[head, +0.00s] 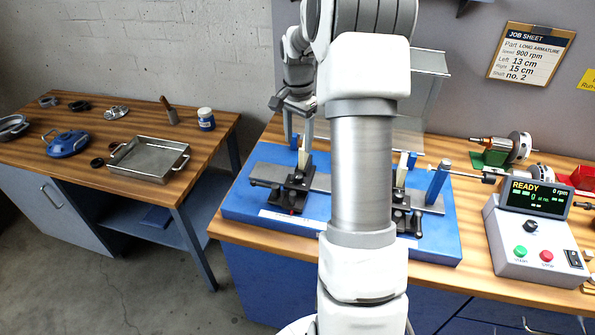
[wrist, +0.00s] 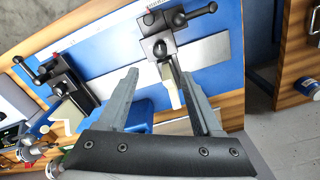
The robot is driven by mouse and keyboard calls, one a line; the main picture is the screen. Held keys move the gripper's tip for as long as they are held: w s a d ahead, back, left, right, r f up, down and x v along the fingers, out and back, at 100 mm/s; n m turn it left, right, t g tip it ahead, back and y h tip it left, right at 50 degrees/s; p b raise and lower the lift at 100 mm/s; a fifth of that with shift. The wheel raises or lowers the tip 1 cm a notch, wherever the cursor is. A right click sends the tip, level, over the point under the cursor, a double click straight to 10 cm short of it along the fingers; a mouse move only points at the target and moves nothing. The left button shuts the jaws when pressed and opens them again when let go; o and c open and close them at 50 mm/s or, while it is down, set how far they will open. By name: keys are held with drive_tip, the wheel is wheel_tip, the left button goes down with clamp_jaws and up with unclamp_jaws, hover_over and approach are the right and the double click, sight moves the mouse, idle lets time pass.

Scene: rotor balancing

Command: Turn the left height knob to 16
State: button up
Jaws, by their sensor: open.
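The left black stand (head: 292,188) sits on the blue balancing base (head: 262,216), with a cream block on its top. My gripper (head: 299,138) is open, just above this stand. In the wrist view the open fingers (wrist: 160,76) reach toward the left stand (wrist: 160,42), and its cream block (wrist: 170,92) appears between them. Black knobs with handles (wrist: 180,20) show on the stand. I cannot tell which is the height knob, and no height reading is legible. The right stand (head: 402,218) is partly hidden by my arm.
The balancer's control box (head: 535,250) reads READY, 0 rpm. The job sheet (head: 524,53) lists Left 13 cm, Right 15 cm. A rotor (head: 518,146) lies at the back right. A side table with a metal tray (head: 150,160) stands left, across a floor gap.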

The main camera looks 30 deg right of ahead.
sight(298, 175)
wheel_tip(298, 175, down, 12)
drive_tip(key=shift+r+p, duration=0.1)
drive_tip(key=shift+p, duration=0.3)
drive_tip(key=shift+c, duration=0.2)
clamp_jaws()
